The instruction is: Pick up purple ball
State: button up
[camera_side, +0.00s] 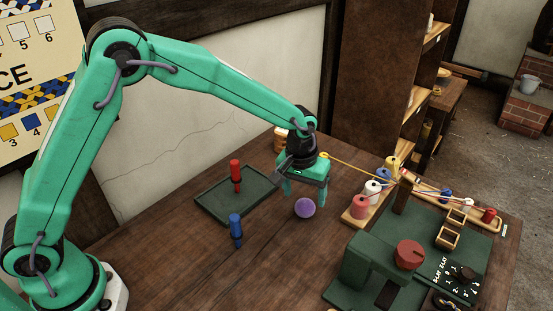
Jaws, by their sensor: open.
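The purple ball (305,208) sits on the brown wooden table, near the middle of the side view. My gripper (305,196) points down just above and behind the ball, with its green fingers apart. One finger is to the left of the ball and the other is above its right side. The ball is in front of the fingers in the picture and is not held. Whether a finger touches the ball I cannot tell.
A dark green tray (212,208) with a red peg (235,176) lies left of my gripper. A blue peg (235,231) stands nearer. Thread spools (360,207) on a wooden rack and a green machine (370,265) stand to the right. Bare table (185,255) lies at the front left.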

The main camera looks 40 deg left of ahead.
aim_at(304, 203)
jog(key=shift+w+f, duration=0.15)
jog(key=shift+f, duration=1.15)
jog(key=shift+w+f, duration=0.1)
jog(key=shift+f, duration=1.2)
jog(key=c, duration=1.1)
